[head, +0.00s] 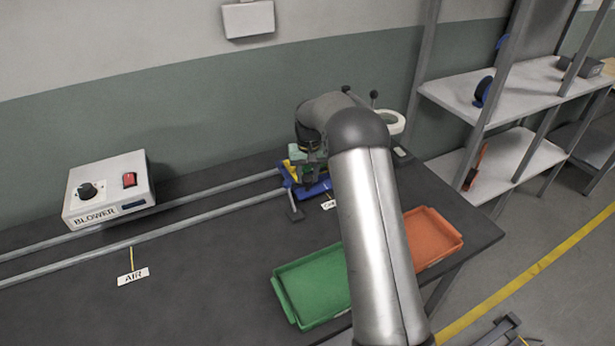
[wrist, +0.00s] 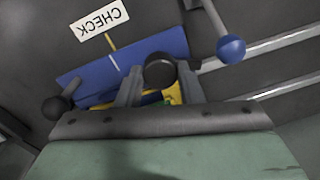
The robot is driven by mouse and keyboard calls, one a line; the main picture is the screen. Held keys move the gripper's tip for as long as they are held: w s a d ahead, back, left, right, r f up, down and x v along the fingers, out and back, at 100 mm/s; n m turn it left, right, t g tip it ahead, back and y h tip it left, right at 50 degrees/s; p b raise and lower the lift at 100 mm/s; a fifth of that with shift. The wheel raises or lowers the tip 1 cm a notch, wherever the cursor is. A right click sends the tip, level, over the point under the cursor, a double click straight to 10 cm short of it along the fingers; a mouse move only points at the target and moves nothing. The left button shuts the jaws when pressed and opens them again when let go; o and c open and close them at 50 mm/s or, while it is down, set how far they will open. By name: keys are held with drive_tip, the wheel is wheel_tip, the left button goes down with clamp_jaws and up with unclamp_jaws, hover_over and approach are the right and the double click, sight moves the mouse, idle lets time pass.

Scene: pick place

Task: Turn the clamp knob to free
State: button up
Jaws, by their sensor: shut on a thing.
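The round black clamp knob (wrist: 160,68) sits between the two fingertips of my gripper (wrist: 160,78) in the wrist view. The gripper is shut on it. The knob belongs to a blue fixture (wrist: 105,77) with yellow parts. A white line marks the fixture's blue plate, and a yellow line runs from it toward a CHECK label (wrist: 100,19). In the head view the fixture (head: 318,188) stands at the end of two rails, with my gripper (head: 308,165) over it. There the knob is hidden.
A blue-ball lever (wrist: 231,48) and a black-ball lever (wrist: 57,107) flank the knob. A blower box (head: 108,190), AIR label (head: 133,276) and rails (head: 140,243) lie left. Green (head: 290,310) and orange (head: 455,240) trays lie in front. Shelves (head: 500,90) stand right.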

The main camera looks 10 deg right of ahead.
sight(309, 177)
drive_tip(key=n, duration=0.5)
drive_tip(key=shift+r, duration=0.1)
idle(0.6)
drive_tip(key=o, duration=1)
wheel_tip(309, 177, up, 17)
drive_tip(key=shift+d+r+b, duration=0.2)
drive_tip(key=shift+b, duration=0.15)
drive_tip(key=shift+w, duration=0.1)
